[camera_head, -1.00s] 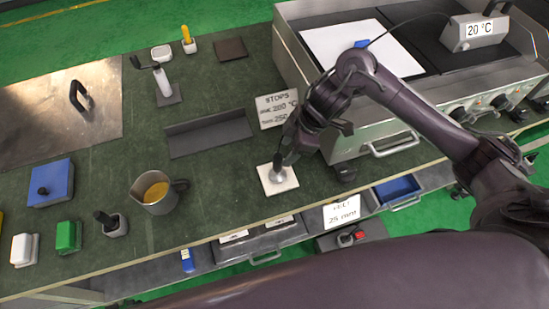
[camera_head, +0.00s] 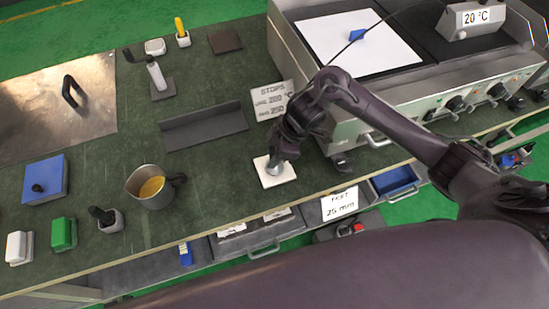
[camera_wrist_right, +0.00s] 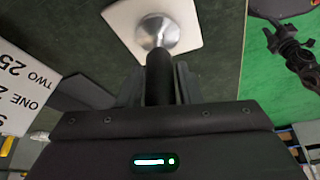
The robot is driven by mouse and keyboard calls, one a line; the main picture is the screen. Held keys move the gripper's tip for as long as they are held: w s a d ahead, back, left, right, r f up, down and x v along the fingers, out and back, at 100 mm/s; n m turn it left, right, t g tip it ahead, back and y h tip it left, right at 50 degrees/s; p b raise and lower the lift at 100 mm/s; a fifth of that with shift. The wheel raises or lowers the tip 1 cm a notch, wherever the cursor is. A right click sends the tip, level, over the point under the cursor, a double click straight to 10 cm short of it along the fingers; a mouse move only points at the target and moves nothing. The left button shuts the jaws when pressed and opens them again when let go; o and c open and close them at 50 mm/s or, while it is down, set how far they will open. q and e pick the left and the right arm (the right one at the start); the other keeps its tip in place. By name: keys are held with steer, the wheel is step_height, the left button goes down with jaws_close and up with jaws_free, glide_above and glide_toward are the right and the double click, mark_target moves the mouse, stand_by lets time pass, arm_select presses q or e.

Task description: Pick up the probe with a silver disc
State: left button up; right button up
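The probe's silver disc (camera_wrist_right: 158,33) rests on a white square tile (camera_wrist_right: 190,14) near the bench's front edge. Its dark upright handle (camera_wrist_right: 159,75) rises from the disc between my right gripper's fingers. In the head view the silver disc (camera_head: 274,167) shows below my right gripper (camera_head: 284,152), which hides most of the handle. In the wrist view the right gripper (camera_wrist_right: 162,84) has its fingers close along both sides of the handle and looks shut on it. The disc still sits over the tile, with no clear gap. My left gripper is not in view.
A sign (camera_head: 272,101) stands just behind the tile. The hotplate unit (camera_head: 310,95) with a 20 °C box (camera_head: 470,20) is on the right; a thin cable runs from the box towards my gripper. A metal jug (camera_head: 150,186) stands left, with clear bench between.

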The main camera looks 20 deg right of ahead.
jaws_close()
steer(key=shift+r, duration=0.15)
